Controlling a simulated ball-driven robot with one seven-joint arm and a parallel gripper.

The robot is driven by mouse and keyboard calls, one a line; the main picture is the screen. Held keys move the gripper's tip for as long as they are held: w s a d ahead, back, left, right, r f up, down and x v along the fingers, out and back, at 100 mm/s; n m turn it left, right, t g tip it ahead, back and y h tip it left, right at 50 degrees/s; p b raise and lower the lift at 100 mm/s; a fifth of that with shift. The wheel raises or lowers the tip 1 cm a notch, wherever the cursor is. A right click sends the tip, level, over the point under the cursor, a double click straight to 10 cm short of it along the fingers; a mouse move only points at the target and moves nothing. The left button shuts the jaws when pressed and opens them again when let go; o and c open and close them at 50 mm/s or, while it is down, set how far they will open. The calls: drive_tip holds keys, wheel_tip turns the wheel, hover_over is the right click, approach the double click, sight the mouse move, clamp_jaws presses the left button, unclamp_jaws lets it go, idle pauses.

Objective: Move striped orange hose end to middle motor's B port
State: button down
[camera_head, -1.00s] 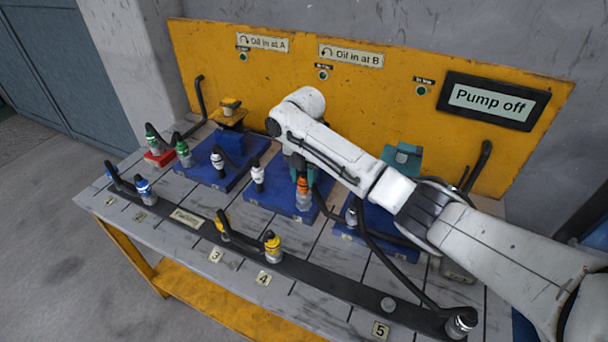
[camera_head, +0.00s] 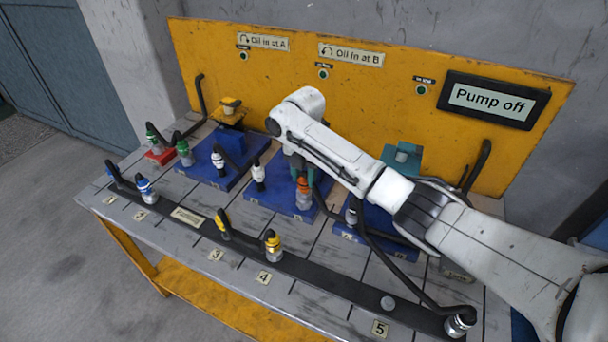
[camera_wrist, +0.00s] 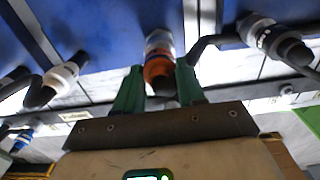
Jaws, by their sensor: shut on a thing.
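My gripper (camera_head: 302,172) is shut on the orange-banded hose end (camera_head: 304,186), over the front right part of the middle blue motor base (camera_head: 275,194). In the wrist view, the green fingers of my gripper (camera_wrist: 160,78) flank the orange band of the hose end (camera_wrist: 158,72), with a silver fitting beyond it. I cannot tell whether that fitting is seated in the port or just above it. A white-banded hose end (camera_head: 258,174) stands upright at the left of the same base. My arm hides the middle motor's body.
Another white-banded hose end (camera_head: 351,213) stands close to the right. A black rail (camera_head: 320,281) along the bench front carries blue (camera_head: 145,189) and yellow (camera_head: 272,244) hose ends. The yellow back panel (camera_head: 290,88) stands behind; a sign (camera_head: 490,107) reads "Pump off".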

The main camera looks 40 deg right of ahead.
drive_tip(key=shift+f+b, duration=0.5)
drive_tip(key=shift+f, duration=0.35)
drive_tip(key=c, duration=0.8)
unclamp_jaws()
drive_tip(key=shift+r, duration=0.2)
drive_tip(key=shift+o, duration=1.1)
drive_tip(key=shift+f, duration=0.1)
wheel_tip(320, 180, up, 6)
drive_tip(key=p, duration=0.5)
drive_tip(key=shift+p, duration=0.35)
wheel_tip(320, 180, up, 11)
drive_tip(key=shift+b, duration=0.35)
